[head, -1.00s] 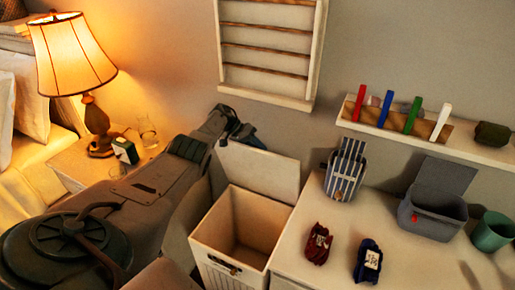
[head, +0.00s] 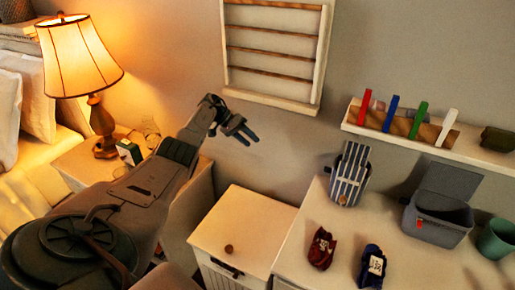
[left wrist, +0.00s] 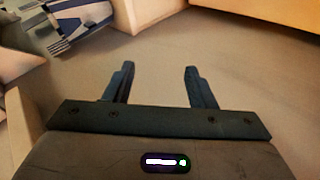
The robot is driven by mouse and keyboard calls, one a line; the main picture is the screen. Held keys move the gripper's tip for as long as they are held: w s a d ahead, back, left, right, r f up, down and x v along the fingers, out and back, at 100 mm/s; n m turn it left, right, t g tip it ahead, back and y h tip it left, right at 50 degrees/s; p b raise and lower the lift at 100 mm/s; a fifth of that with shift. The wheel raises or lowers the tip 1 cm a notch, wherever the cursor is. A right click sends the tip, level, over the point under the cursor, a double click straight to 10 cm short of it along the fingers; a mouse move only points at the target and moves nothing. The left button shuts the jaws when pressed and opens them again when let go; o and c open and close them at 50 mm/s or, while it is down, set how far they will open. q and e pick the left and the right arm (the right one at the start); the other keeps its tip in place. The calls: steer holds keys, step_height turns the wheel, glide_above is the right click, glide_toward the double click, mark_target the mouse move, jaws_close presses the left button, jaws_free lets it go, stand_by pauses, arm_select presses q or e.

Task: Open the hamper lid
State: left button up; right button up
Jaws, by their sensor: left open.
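The white hamper (head: 215,275) stands in the lower middle of the head view, between the nightstand and the dresser. Its lid (head: 242,232) lies flat and shut over the top, with a round brown knob (head: 229,248) near the front edge. My left gripper (head: 250,138) is open and empty, up in front of the wall above and behind the lid, apart from it. In the left wrist view its two fingers (left wrist: 158,85) are spread with nothing between them. My right gripper is not in view.
A lit lamp (head: 82,60) stands on the nightstand at left. The dresser (head: 300,262) at right holds a striped pouch (head: 350,175), red and dark blue bundles, a grey open box (head: 437,215) and a green cup (head: 496,238). A wall rack (head: 275,70) hangs above the hamper.

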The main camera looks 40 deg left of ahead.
arm_select(q)
steer(key=v, duration=0.3)
steer(key=shift+a+r, duration=0.15)
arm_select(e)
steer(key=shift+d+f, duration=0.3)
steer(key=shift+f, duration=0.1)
